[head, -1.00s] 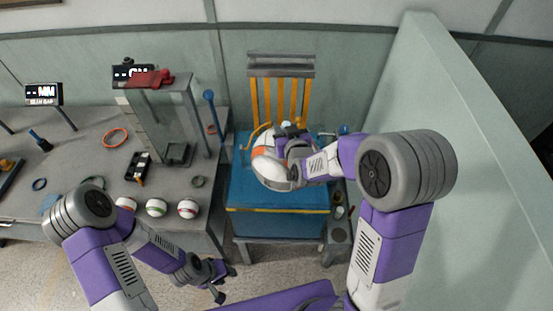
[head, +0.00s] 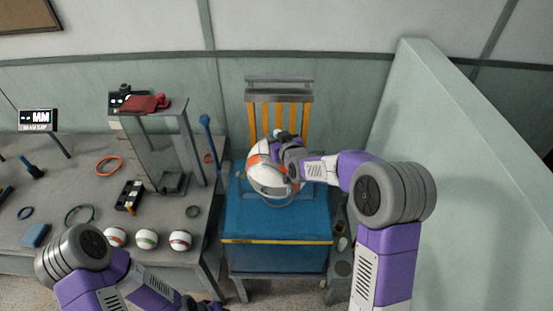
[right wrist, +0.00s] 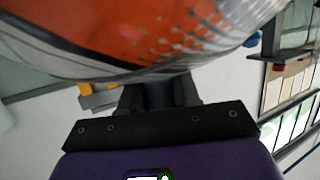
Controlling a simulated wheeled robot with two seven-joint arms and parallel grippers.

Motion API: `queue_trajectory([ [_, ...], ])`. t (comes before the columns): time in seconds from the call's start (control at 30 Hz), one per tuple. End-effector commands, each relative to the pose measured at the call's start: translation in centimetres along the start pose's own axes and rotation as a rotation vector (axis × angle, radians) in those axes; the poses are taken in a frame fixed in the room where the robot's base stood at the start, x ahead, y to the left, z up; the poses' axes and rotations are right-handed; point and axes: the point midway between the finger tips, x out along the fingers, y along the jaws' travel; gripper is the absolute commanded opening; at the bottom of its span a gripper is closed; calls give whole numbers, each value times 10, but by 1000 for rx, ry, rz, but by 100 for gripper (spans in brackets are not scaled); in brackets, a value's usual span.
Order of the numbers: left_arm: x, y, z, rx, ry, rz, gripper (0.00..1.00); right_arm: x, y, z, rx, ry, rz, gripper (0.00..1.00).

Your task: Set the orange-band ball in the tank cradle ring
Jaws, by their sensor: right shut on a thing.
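The large white ball with an orange band (head: 264,180) is at the back of the blue tank's top (head: 235,222). My right gripper (head: 288,153) is shut on its upper right side. In the right wrist view the ball (right wrist: 130,35) fills the top, close against the gripper (right wrist: 158,92). A grey curved edge shows just under the ball, perhaps the cradle ring (head: 288,205); the ball hides most of it. I cannot tell whether the ball touches it. My left gripper (head: 203,305) is barely in view at the bottom edge; its fingers are unclear.
A yellow slatted rack (head: 258,118) stands behind the tank. On the grey bench at left are several small banded balls (head: 146,239), a glass-sided press frame (head: 160,150) and an orange ring (head: 109,166). A pale green partition (head: 450,150) closes the right side.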

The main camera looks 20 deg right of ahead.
Motion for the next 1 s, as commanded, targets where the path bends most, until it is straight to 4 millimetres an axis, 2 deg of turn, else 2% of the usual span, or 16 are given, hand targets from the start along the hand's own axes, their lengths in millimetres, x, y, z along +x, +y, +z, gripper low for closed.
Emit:
queue_trajectory([
  [0.13, 8, -3, 0, 0, 0, 0, 43, 5, 0, 14, -1, 5, 0, 0],
  [0.33, 23, -8, -1, 0, 0, 0, 43, 14, 0, 46, 0, 3, 1, 0],
  [0.8, 27, -10, -1, 0, 0, 0, 43, 16, 0, 50, 0, 7, 0, 0],
  [0.83, 26, -10, -1, 0, 0, 0, 43, 15, 0, 51, 0, 2, 0, 36],
  [0.97, 26, -10, -1, 0, 0, 0, 43, 15, 0, 51, 0, 2, 0, 56],
  [1.0, 26, -10, -1, 0, 0, 0, 43, 15, 0, 51, 0, 2, 0, 57],
])
